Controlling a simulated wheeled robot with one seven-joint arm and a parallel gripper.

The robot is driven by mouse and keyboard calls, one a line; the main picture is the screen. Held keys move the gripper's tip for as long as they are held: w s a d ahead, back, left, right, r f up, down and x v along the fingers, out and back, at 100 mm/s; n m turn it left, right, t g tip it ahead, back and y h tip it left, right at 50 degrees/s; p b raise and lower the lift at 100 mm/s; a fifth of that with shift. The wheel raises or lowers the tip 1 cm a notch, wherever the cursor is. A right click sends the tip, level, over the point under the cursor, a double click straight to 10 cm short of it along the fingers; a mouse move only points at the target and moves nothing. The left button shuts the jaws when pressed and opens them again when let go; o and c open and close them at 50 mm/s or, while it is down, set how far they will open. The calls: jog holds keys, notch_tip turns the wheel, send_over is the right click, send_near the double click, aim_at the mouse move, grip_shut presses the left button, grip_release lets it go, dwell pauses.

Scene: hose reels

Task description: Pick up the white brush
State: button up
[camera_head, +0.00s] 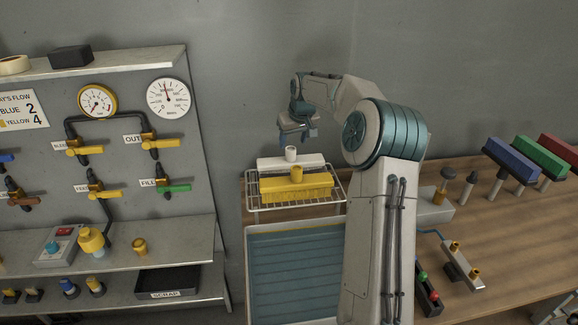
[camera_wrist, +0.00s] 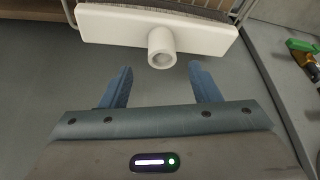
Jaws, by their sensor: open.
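The white brush (camera_head: 284,163) lies on a wire rack (camera_head: 250,205), behind a yellow brush (camera_head: 296,184). Its white block has a short round socket standing up. In the wrist view the white brush (camera_wrist: 150,27) is at the top, with the socket (camera_wrist: 161,46) towards the fingers and dark bristles along its far edge. My gripper (camera_wrist: 160,88) is open and empty, with its blue fingers apart. The socket is just beyond the fingertips, roughly centred between them, with no visible contact. In the head view my gripper (camera_head: 298,143) is above and behind the white brush.
The yellow brush is close in front of the white one. A blue ribbed tray (camera_head: 285,275) is below the rack. A wooden bench (camera_head: 480,235) at right holds blue (camera_head: 511,161), green (camera_head: 542,157) and red brushes. A gauge panel (camera_head: 120,150) and shelves stand at left.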

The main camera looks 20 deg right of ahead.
aim_at(291, 149)
jog(key=x, duration=0.2)
jog(key=p+x, duration=0.1)
jog(key=x, duration=0.2)
jog(key=shift+s+a+f+p, duration=0.15)
jog(key=shift+s+f+p, duration=0.05)
jog(key=shift+p, duration=0.1)
grip_shut()
